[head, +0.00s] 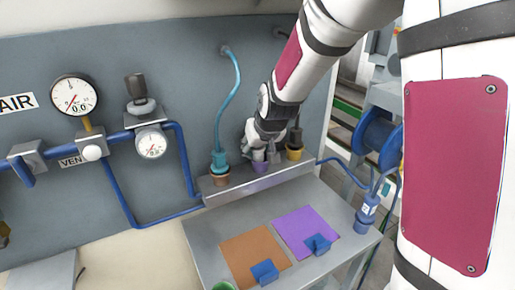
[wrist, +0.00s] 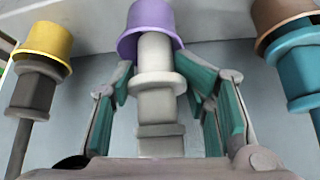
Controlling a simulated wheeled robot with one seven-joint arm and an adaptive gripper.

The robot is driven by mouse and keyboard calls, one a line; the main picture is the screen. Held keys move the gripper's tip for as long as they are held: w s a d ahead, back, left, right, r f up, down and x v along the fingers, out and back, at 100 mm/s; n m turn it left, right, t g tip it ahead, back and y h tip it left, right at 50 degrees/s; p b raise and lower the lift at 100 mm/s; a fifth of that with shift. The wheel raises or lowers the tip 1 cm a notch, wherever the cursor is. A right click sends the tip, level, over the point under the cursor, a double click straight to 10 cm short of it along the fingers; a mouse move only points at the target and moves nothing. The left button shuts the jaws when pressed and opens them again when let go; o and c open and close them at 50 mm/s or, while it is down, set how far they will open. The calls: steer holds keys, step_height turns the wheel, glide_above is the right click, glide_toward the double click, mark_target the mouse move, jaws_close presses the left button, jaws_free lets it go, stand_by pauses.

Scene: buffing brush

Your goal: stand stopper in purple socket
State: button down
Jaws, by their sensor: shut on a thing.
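The purple socket (head: 261,167) stands on the grey ledge between the other two sockets. In the wrist view it is the purple cup (wrist: 148,22) at top centre. The pale grey stopper (wrist: 158,98) is between the fingers of my gripper (wrist: 158,80), which is shut on it. The stopper's narrow white end overlaps the purple socket's rim in the wrist view; I cannot tell whether it is inside or just in front. In the head view my gripper (head: 260,148) is right above the purple socket and mostly hides the stopper.
A brown socket (head: 220,181) with a teal hose connector (head: 219,160) stands to the left. A yellow socket (head: 295,154) with a dark grey plug (wrist: 37,90) stands to the right. Orange (head: 254,254) and purple (head: 300,228) mats lie on the bench in front, with blue blocks.

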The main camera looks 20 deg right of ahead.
mark_target(263, 159)
steer(key=shift+s+d+f+g, duration=0.1)
steer(key=shift+s+d+f, duration=0.15)
steer(key=shift+f, duration=0.25)
steer(key=shift+s+d+f+g, duration=0.1)
steer(key=shift+s+d+f, duration=0.15)
steer(key=shift+f, duration=0.2)
steer(key=shift+s+d+f+g, duration=0.1)
steer(key=shift+s+d+f, duration=0.15)
steer(key=shift+f, duration=0.25)
steer(key=c, duration=0.6)
jaws_free()
steer(key=shift+w+d+f, duration=0.15)
steer(key=shift+w+d, duration=0.1)
steer(key=shift+w, duration=0.05)
steer(key=shift+a+r, duration=0.1)
steer(key=shift+r, duration=0.1)
steer(key=shift+w+a+r, duration=0.1)
steer(key=shift+a+r, duration=0.1)
